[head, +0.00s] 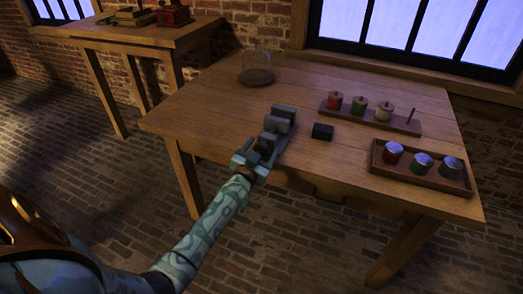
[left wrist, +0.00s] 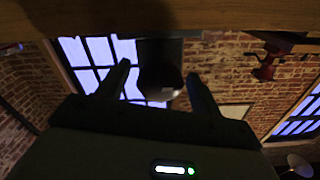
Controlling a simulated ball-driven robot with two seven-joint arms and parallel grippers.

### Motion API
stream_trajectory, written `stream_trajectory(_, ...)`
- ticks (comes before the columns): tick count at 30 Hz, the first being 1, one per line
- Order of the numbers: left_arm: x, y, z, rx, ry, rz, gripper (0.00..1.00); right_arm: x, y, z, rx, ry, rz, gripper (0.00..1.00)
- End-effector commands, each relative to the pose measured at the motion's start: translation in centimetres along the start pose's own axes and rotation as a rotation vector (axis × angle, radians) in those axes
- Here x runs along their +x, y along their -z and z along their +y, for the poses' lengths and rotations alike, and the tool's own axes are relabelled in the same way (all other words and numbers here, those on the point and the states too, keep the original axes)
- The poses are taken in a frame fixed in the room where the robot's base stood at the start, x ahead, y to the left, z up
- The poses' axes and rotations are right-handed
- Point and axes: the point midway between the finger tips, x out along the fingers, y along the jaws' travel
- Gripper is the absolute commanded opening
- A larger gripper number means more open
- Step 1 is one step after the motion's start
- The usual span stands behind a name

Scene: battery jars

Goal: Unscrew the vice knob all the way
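The grey vice (head: 281,117) stands at the front edge of the wooden table, left of its middle. In the left wrist view, its dark rounded knob (left wrist: 160,78) is between the two fingers of my left gripper (left wrist: 160,72). A narrow gap shows between each fingertip and the knob, so the gripper is open around it. In the head view, my left gripper (head: 251,160) is at the near end of the vice, by the table edge, and partly hides the knob. My right gripper is in neither view.
A small dark block (head: 322,131) lies right of the vice. A peg rack (head: 345,118) with coloured spools and a tray (head: 415,180) of jars are farther right. A glass dome (head: 257,69) stands behind. The table's left part is clear.

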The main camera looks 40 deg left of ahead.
Motion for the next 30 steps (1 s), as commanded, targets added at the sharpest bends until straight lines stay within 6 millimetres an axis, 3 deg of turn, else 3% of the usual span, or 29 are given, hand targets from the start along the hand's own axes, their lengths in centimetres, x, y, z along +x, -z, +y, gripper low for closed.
stream_trajectory(1,0.0,0.0,0.0,0.0,0.0,0.0,0.55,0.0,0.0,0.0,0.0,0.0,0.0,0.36)
stream_trajectory(5,0.0,0.0,0.0,0.0,0.0,0.0,0.21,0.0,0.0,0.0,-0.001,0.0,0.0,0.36)
stream_trajectory(17,0.0,0.0,-0.1,-0.053,0.0,0.0,0.21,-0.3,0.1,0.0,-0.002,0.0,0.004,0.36)
stream_trajectory(30,-0.1,0.1,-0.1,-0.39,-0.002,0.0,0.21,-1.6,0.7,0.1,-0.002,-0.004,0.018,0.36)
